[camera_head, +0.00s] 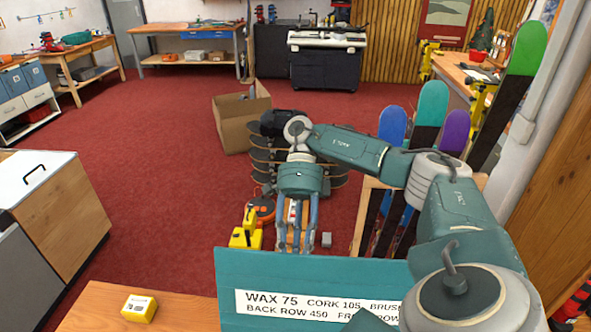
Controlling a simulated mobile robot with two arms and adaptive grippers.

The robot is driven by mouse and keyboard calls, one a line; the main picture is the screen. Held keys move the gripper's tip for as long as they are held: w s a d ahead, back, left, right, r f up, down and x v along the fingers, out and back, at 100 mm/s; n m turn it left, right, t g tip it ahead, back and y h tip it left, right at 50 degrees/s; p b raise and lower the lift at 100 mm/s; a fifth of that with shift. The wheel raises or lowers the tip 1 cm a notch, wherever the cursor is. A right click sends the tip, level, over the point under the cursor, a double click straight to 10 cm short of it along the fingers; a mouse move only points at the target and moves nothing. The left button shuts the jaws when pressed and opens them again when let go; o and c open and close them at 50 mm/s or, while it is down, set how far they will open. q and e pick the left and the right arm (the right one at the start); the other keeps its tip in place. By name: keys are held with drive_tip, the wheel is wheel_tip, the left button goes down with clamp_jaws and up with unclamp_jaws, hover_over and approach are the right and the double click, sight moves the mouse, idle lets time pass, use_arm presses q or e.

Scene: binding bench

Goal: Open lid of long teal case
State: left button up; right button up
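A broad teal panel (226,290) stands raised at the bottom of the head view. It looks like the lid of the long teal case. A white label (290,303) on it reads "WAX 75", "CORK 105" and "BACK ROW 450"; my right arm covers its right part. The rest of the case is not visible. My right gripper (296,238) points down beyond the panel's top edge. Its fingers stand apart, and their tips are at or behind that edge. I cannot tell whether they touch the panel. My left gripper is out of view.
A wooden bench top (100,309) with a small yellow box (138,308) lies left of the panel. A yellow object (246,230) stands left of my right gripper. Snowboards (430,105) lean in a rack at right. A cardboard box (240,118) stands on the red floor.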

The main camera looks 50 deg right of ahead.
drive_tip(key=v, duration=0.7)
idle(0.5)
drive_tip(key=shift+w+r, duration=0.1)
drive_tip(key=shift+w, duration=0.05)
